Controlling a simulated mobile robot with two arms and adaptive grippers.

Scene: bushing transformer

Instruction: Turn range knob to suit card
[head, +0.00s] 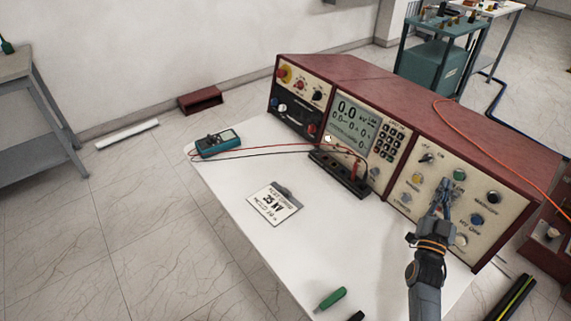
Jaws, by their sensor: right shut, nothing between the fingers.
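The test card (275,207) lies flat on the white table and reads "35 kV" in large print; its smaller lines are hard to read. The red-topped test set (375,95) stands behind it, and its display (352,122) shows 0.0. The right-hand panel carries several knobs, among them a black pointer knob (427,158), a green one (459,174) and a blue one (477,220). Their labels are too small to tell which is the range knob. My right gripper (445,184) is shut and empty, in front of this panel just left of the green knob. Contact cannot be told. My left gripper is out of view.
A teal multimeter (219,142) with red and black leads sits at the table's back left. A black terminal block (340,174) stands before the display. A green-handled tool (331,298) lies at the front edge.

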